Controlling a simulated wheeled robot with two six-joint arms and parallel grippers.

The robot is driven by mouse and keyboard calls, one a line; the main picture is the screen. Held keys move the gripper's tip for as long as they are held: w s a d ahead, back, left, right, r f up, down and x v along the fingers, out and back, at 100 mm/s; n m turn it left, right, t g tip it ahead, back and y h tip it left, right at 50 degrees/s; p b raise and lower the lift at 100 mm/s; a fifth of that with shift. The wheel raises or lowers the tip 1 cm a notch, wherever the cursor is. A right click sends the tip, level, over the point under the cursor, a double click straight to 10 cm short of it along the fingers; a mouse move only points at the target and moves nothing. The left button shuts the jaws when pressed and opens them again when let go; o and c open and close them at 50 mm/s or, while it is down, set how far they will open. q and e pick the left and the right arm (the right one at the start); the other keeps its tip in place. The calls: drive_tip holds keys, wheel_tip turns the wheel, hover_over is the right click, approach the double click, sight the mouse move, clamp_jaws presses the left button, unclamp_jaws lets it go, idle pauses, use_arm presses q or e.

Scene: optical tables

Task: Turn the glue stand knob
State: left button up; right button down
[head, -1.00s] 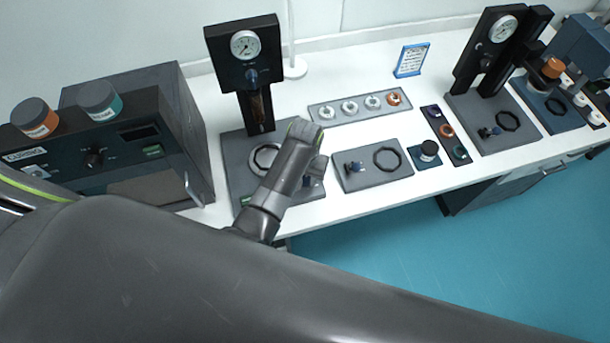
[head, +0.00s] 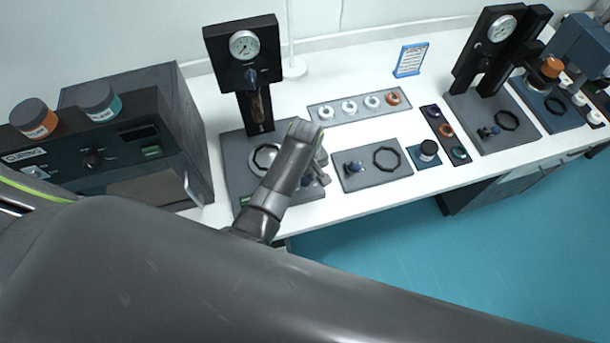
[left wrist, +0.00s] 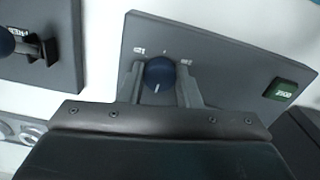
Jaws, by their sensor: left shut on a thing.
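The dark blue round knob (left wrist: 160,72) sits on the grey base plate (left wrist: 225,55) of the left gauge stand. Its white pointer line points down in the left wrist view, with small white labels on both sides. My left gripper (left wrist: 160,78) is shut on the knob, one finger on each side. In the head view the left gripper (head: 314,176) is at the front right corner of the stand's base (head: 235,160), mostly hiding the knob. A small green display (left wrist: 281,91) is on the same plate. My right gripper is not in view.
The stand's black column and gauge (head: 244,44) rise behind my wrist. A grey plate with a black ring and knob (head: 373,166) lies just right. A tray of rings (head: 360,107) is behind. A dark oven-like box (head: 110,150) stands left.

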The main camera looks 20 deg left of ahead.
use_arm(q)
drive_tip(key=shift+w+r+n, duration=0.1)
drive_tip(key=shift+w+n, duration=0.05)
drive_tip(key=shift+n, duration=0.15)
drive_tip(key=o, duration=1)
drive_tip(key=shift+c, duration=0.2)
